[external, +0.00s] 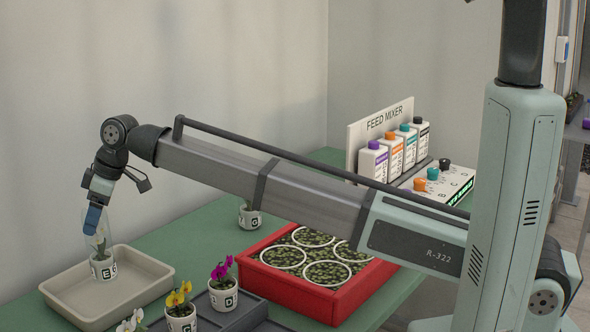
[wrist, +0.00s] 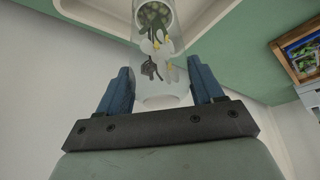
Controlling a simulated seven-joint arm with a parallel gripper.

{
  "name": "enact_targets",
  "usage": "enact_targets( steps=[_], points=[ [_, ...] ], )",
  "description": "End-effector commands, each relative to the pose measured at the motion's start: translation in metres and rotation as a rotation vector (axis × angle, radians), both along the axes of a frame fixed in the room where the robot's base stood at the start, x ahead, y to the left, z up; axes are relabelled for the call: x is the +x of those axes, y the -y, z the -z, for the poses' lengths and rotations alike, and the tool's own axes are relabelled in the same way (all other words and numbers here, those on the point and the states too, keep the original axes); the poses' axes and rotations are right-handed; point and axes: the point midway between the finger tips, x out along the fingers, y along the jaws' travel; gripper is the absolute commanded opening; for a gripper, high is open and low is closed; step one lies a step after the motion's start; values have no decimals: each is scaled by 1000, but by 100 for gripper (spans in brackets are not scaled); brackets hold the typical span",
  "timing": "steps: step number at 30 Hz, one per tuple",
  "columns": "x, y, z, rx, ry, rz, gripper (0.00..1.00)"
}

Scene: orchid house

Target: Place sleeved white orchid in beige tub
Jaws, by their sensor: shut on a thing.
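The sleeved white orchid (external: 103,267) is a white pot marked E in a clear sleeve. In the external view it is upright within the outline of the beige tub (external: 164,277) at the left. I cannot tell whether the pot touches the tub floor. My gripper (external: 94,218) is above the pot, with its blue fingers shut on the upper sleeve. In the wrist view, the clear sleeve (wrist: 159,62) with white and yellow flowers lies between the two fingers of my gripper (wrist: 162,91).
A dark tray holds a yellow orchid (external: 179,300), a purple orchid (external: 222,286) and a partly cut-off white orchid (external: 130,321). A red crate (external: 283,292) is to the right. Another pot (external: 249,217) stands behind on the green table (external: 190,240). Feed bottles (external: 374,161) stand farther back.

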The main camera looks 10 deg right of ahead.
Motion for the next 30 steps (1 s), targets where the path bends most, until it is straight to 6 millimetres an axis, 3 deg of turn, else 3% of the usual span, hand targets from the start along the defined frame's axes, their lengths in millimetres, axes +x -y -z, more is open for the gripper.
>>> enact_targets(
  steps=[14, 26, 27, 30],
  points=[
    [0, 0, 46, 1, 1, 0, 12],
    [0, 0, 51, 1, 1, 0, 12],
    [0, 0, 51, 1, 1, 0, 68],
    [0, 0, 51, 1, 1, 0, 78]
  ],
)
